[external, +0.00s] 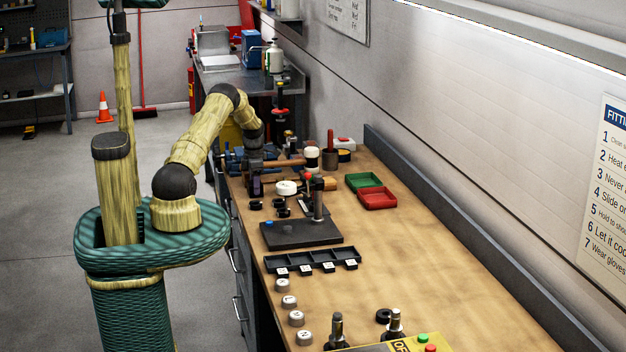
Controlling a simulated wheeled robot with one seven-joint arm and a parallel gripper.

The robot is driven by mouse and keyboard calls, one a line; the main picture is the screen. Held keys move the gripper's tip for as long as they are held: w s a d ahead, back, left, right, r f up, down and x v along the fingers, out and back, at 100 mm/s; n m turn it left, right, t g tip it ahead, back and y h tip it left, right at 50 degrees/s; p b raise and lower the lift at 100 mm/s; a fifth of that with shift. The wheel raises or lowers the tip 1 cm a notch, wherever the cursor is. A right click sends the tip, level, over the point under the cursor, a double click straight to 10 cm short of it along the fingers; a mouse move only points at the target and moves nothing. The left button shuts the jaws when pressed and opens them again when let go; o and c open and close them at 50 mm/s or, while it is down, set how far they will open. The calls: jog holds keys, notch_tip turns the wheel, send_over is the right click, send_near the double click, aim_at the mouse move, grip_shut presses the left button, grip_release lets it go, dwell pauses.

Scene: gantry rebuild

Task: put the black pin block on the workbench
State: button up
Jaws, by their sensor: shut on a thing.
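My arm reaches over the near left edge of the wooden workbench (430,250). My gripper (256,186) points down, low over the bench, beside a wooden-handled hammer. It is shut on a small dark thing, taken to be the black pin block; the fingers hide most of it. I cannot tell whether it touches the bench top. Several small black pieces (279,202) lie on the bench just right of and below the gripper.
A black plate with an upright post (300,234) and a black compartment tray (312,260) lie nearer the camera. Red (376,198) and green (362,181) trays sit to the right. A white round piece (287,187) is close to the gripper. The bench's right side is clear.

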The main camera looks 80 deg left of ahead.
notch_tip(320, 180, up, 10)
jog(key=b, duration=0.2)
jog(key=shift+b, duration=0.35)
dwell(0.7)
